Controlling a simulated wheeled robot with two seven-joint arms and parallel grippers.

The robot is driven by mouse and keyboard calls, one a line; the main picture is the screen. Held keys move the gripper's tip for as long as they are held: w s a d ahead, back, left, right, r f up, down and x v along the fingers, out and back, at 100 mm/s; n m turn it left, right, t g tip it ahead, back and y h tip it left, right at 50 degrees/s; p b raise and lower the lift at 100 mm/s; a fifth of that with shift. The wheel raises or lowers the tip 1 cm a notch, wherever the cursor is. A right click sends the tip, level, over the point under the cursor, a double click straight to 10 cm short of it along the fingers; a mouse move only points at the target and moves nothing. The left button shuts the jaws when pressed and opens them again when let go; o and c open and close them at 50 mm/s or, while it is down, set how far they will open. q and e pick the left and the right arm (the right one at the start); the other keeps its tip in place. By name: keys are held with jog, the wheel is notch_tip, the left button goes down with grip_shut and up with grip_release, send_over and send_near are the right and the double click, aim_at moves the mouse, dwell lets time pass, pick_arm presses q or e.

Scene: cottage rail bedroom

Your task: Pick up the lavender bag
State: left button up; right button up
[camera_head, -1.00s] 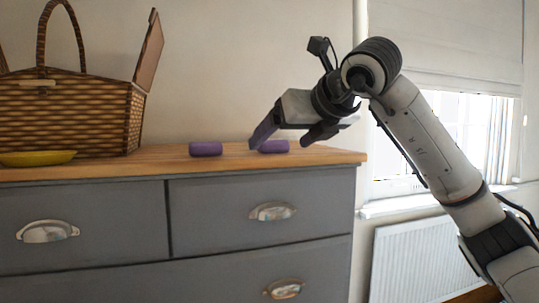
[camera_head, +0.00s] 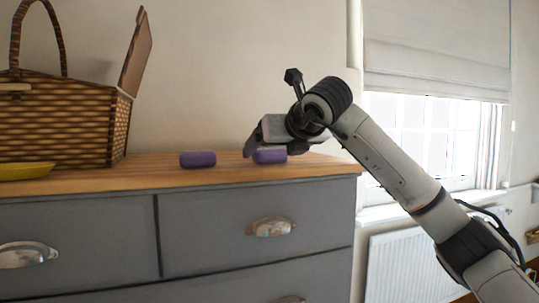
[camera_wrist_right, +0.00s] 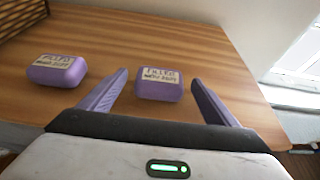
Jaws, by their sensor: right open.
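Two purple bags with pale printed labels lie on the wooden dresser top. The right bag (camera_head: 270,157) also shows in the right wrist view (camera_wrist_right: 160,86), lying between the fingertips. The left bag (camera_head: 198,159) lies apart from it and shows in the right wrist view (camera_wrist_right: 57,71), to the left of the fingers. My right gripper (camera_wrist_right: 160,86) is open, one finger to each side of the right bag, with visible gaps and the bag just beyond or between the tips. In the head view my right gripper (camera_head: 270,150) partly covers that bag. My left gripper is not in view.
The dresser top (camera_head: 130,170) has free room around the bags and ends at the right. A wicker basket (camera_head: 60,122) with its lid raised and a yellow dish (camera_head: 25,171) stand at the left. A wall is behind; a window (camera_head: 430,140) is right.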

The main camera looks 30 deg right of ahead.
jog(key=shift+w+f, duration=0.1)
jog(key=shift+w, duration=0.15)
jog(key=c, duration=1.1)
